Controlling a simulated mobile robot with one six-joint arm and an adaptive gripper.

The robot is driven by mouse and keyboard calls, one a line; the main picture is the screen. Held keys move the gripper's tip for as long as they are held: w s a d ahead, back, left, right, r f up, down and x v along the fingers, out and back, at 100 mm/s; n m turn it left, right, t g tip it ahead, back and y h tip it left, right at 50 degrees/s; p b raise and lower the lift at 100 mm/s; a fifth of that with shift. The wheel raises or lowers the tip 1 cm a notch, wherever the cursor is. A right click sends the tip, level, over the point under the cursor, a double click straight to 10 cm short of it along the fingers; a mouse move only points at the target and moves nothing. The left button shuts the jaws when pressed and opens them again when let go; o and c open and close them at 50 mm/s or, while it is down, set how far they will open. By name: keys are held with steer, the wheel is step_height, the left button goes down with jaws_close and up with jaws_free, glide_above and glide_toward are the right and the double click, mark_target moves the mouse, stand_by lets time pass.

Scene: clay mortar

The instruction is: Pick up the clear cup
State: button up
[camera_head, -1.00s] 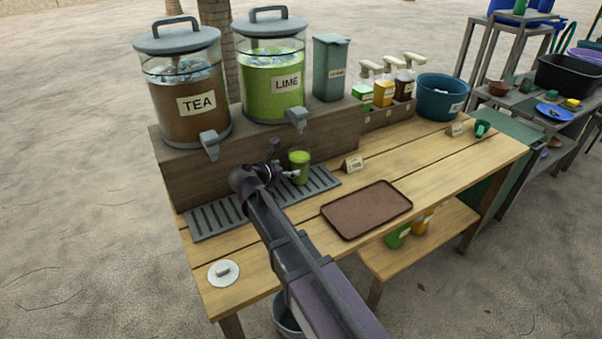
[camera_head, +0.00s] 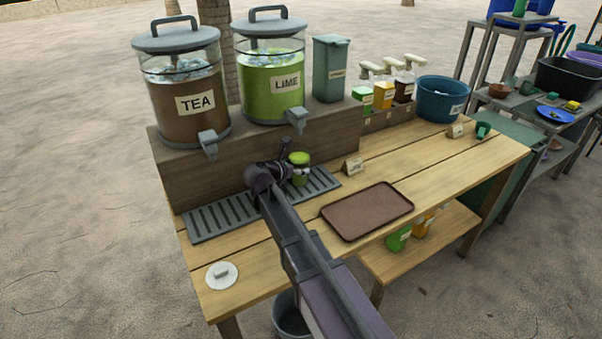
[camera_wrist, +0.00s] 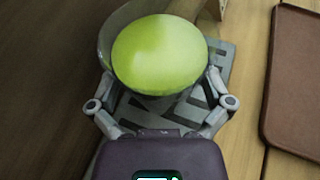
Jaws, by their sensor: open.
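The clear cup (camera_head: 300,175) is full of green liquid and stands upright on the grey slotted drip tray (camera_head: 219,213), below the lime dispenser's tap. In the wrist view I look down on the cup's round green top (camera_wrist: 158,54), with its clear wall showing at the left. My gripper (camera_head: 292,172) is at the cup's near left side. In the wrist view my gripper (camera_wrist: 160,84) has its fingers spread, one on each side of the cup. The fingertips are partly hidden by the cup, and I cannot tell whether they touch it.
The tea dispenser (camera_head: 187,95) and lime dispenser (camera_head: 275,85) stand on a wooden riser behind the cup. A small sign (camera_head: 352,166) and a brown tray (camera_head: 367,210) are to the right. A round white lid (camera_head: 221,275) lies at the front left.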

mark_target(305, 154)
steer(key=shift+x, duration=0.8)
steer(key=c, duration=1)
steer(key=shift+r, duration=0.15)
step_height(305, 154, up, 4)
steer(key=p, duration=0.3)
steer(key=shift+p, duration=0.35)
steer(key=s, duration=1)
steer(key=s+p, duration=0.1)
steer(key=s, duration=0.5)
steer(key=shift+r, duration=0.35)
